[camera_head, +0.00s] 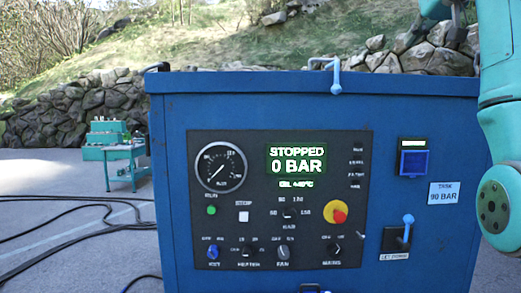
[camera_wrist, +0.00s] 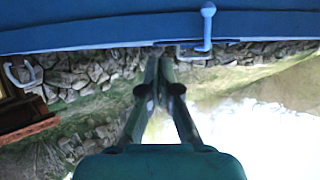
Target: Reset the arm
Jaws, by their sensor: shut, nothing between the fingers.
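My gripper (camera_wrist: 158,58) shows in the wrist view with its two fingers together and nothing between them. It points toward the top edge of the blue cabinet (camera_wrist: 100,32), which appears upside down there; I cannot tell the exact gap. My arm is at the right edge of the head view, and the gripper itself is outside that view. The blue cabinet (camera_head: 165,200) fills the middle of the head view. Its dark panel (camera_head: 260,215) carries a gauge (camera_head: 221,166), knobs and a green display (camera_head: 296,159) reading "STOPPED 0 BAR".
A light-blue lever (camera_head: 335,75) stands on the cabinet's top edge, and another lever (camera_head: 407,228) is on its front right. A sign (camera_head: 443,193) reads "TASK 90 BAR". A teal bench (camera_head: 117,150) stands at left behind black cables (camera_head: 80,233). Stone walls lie behind.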

